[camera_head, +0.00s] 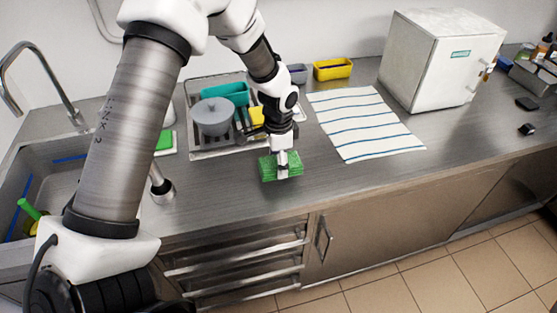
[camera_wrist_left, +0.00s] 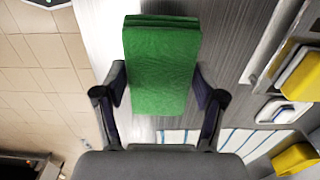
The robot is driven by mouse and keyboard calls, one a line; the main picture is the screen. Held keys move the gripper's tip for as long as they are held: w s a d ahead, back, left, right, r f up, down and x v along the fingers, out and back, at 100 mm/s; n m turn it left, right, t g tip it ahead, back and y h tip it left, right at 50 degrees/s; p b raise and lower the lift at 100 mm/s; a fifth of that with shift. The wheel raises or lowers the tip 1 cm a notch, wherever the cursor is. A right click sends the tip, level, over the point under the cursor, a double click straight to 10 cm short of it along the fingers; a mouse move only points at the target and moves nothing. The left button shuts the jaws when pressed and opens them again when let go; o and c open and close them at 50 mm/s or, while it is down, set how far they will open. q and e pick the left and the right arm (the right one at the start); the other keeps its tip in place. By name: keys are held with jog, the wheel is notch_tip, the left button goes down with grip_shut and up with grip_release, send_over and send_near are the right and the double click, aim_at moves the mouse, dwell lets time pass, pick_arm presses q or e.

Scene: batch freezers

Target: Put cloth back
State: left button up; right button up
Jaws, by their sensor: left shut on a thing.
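My left gripper (camera_head: 282,171) is shut on a green folded cloth (camera_head: 268,168) near the front edge of the counter. In the left wrist view the cloth (camera_wrist_left: 160,65) sits between the two dark fingers (camera_wrist_left: 160,95), one on each side. I cannot tell whether the cloth touches the counter. My right gripper does not show.
A striped towel (camera_head: 365,122) lies flat right of the gripper. A metal tray (camera_head: 205,154) with a grey pot (camera_head: 212,117) and a teal container (camera_head: 226,93) stands behind left. A white box (camera_head: 440,60) stands back right. The sink (camera_head: 60,160) is at left.

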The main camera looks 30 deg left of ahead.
pick_arm(q)
jog(key=shift+w+a, duration=0.4)
jog(key=shift+w, duration=0.25)
jog(key=shift+w+a+f+p, duration=0.1)
jog(key=shift+w+f+p, duration=0.05)
jog(key=shift+f+p, duration=0.15)
notch_tip(320, 180, down, 2)
jog(key=shift+f+p, duration=0.25)
jog(key=shift+p, duration=0.3)
jog(key=shift+f, duration=0.35)
jog(key=shift+f, duration=0.1)
jog(key=o, duration=1.1)
